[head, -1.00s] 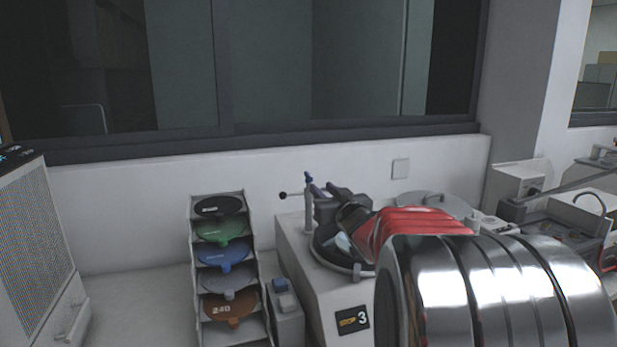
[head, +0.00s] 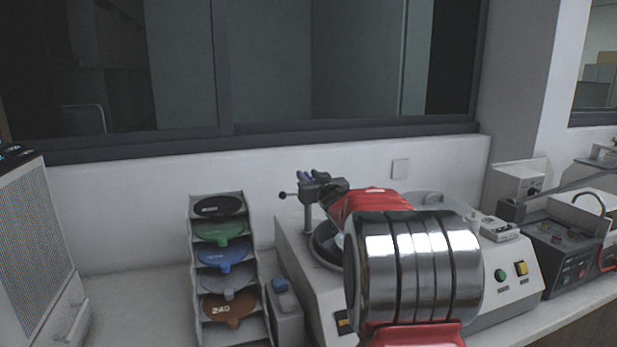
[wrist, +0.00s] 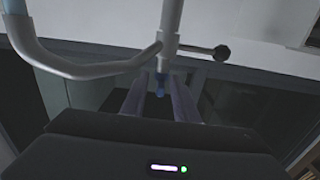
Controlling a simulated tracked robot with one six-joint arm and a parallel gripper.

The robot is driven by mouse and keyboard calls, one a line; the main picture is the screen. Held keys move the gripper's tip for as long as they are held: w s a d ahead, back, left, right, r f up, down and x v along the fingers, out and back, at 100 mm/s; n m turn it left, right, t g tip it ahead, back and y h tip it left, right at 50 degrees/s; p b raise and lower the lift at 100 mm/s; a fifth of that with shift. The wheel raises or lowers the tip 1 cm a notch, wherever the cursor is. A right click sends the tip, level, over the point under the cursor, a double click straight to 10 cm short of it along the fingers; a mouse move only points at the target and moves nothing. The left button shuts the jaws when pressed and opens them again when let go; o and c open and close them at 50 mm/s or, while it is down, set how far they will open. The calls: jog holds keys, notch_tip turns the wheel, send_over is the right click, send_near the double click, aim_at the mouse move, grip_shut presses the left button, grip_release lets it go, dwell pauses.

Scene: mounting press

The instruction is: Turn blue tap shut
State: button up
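The blue tap (wrist: 161,83) is a small blue handle at the end of a grey upright pipe (wrist: 172,18), which appears inverted in the wrist view. In the head view the pipe (head: 309,217) stands on the white machine, with its top at my gripper (head: 313,178). My gripper's two fingers (wrist: 158,80) are apart, one on each side of the blue tap. A gap seems to show on both sides, but I cannot tell whether either finger touches it. In the head view the tap is hard to tell from the fingertips.
A side lever with a black knob (wrist: 222,52) sticks out beside the tap. A curved grey pipe (wrist: 75,70) runs off the other side. The white machine (head: 298,262) has a round wheel bowl. A rack of coloured discs (head: 194,250) stands to its left, against the wall.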

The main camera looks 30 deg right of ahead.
jog(key=shift+w, duration=0.4)
